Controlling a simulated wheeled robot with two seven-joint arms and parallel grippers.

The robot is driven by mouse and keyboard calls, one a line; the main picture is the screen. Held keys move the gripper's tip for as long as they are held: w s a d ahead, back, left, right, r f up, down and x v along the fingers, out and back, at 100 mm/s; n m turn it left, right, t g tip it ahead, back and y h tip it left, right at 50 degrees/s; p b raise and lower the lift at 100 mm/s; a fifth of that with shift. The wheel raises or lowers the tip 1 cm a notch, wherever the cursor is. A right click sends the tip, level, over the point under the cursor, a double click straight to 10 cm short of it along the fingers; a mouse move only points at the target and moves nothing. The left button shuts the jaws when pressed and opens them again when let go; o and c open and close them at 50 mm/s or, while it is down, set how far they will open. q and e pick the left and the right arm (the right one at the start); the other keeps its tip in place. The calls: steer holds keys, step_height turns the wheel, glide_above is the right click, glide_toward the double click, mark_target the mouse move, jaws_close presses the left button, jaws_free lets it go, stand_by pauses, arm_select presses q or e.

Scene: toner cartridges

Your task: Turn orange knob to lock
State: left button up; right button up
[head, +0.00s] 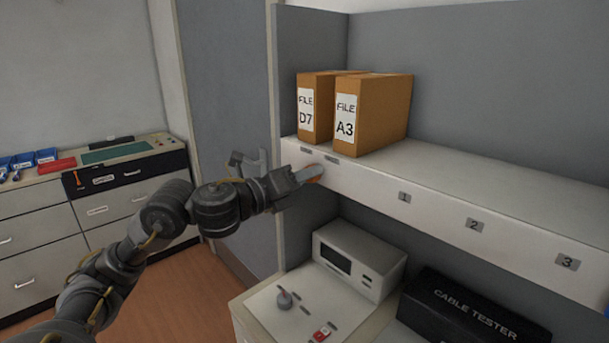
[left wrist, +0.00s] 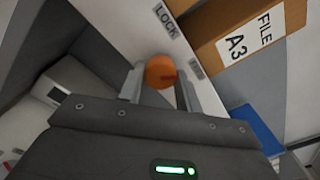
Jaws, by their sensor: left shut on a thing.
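The orange knob (head: 314,172) sits on the front face of the white shelf, below the two file boxes. My left gripper (head: 308,174) is at the knob, with its fingers on either side of it, shut on it. A grey label reading LOCK (left wrist: 166,21) is on the shelf face beyond the knob. A second label is to its right, too slanted to read. My right gripper is not in view.
File boxes D7 (head: 306,110) and A3 (head: 372,115) stand on the white shelf (head: 450,180) just above the knob. Below are a white device (head: 358,262), a panel with a small knob and red switch (head: 322,332), and a black cable tester box (head: 470,312).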

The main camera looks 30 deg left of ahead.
arm_select(q)
steer(key=shift+n+t+p, duration=0.3)
steer(key=shift+n+p, duration=3.9)
steer(key=shift+n, duration=3.7)
steer(key=o, duration=1)
